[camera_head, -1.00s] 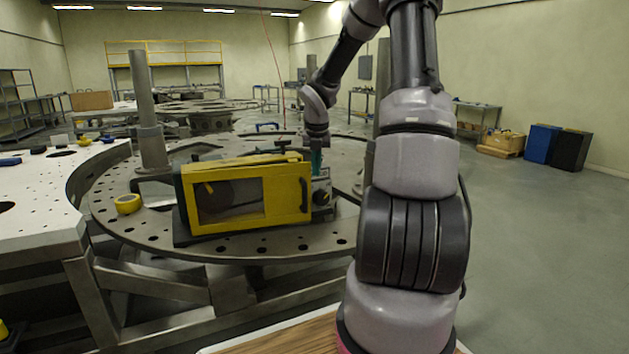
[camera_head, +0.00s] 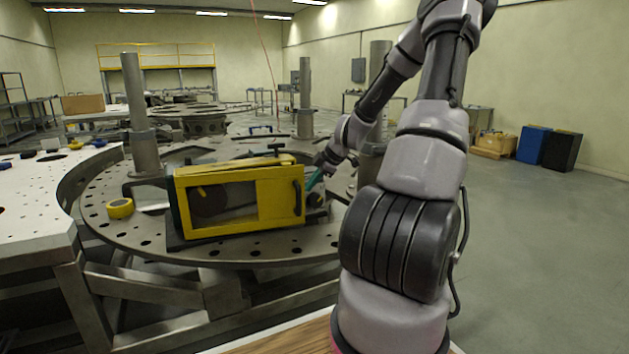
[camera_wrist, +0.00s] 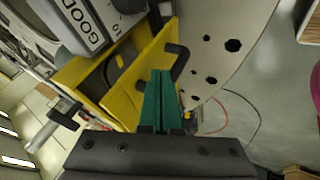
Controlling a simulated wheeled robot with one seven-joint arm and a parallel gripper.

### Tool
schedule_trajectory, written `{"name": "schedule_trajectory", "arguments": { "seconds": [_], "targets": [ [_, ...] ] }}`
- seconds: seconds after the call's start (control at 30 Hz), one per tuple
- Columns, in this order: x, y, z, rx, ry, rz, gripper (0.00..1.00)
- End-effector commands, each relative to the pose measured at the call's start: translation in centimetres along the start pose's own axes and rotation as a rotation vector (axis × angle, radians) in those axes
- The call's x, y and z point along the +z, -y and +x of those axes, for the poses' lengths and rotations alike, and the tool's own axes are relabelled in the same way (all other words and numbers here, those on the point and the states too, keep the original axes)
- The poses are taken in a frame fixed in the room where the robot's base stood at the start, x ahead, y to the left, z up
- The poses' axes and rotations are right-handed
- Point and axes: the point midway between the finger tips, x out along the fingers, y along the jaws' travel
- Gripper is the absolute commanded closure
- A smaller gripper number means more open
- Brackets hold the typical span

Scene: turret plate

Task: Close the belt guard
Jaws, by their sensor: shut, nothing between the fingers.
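The yellow belt guard (camera_head: 280,202) stands on the round turret plate, with a dark window and a black handle (camera_head: 298,197) at its right end. I cannot tell whether the guard sits flush with the housing behind it. My gripper (camera_head: 313,181) has teal fingers pressed together with nothing between them. It is tilted, just right of the guard's right edge and close to the handle. In the wrist view the fingers (camera_wrist: 160,100) lie beside the black handle (camera_wrist: 180,62) and in front of the yellow guard (camera_wrist: 125,102). I cannot tell whether they touch.
The perforated turret plate (camera_head: 110,222) carries a yellow tape roll (camera_head: 120,208) left of the guard and upright grey posts (camera_head: 138,110) behind. A black T-shaped knob (camera_head: 277,149) stands above the guard. A white perforated table (camera_head: 40,205) is at the left.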

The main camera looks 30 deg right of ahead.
Motion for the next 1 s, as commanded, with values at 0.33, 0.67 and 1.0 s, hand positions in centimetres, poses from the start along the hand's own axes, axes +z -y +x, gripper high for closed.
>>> {"name": "schedule_trajectory", "arguments": {
  "seconds": [0.33, 0.67, 1.0],
  "targets": [
    [-0.1, 0.1, 4.9, -0.002, -0.001, -0.002, 1.00],
    [0.0, 0.0, 5.3, -0.001, 0.000, -0.002, 1.00],
    [-0.1, -3.4, 7.1, -0.034, -0.042, -0.073, 1.00]
  ]
}}
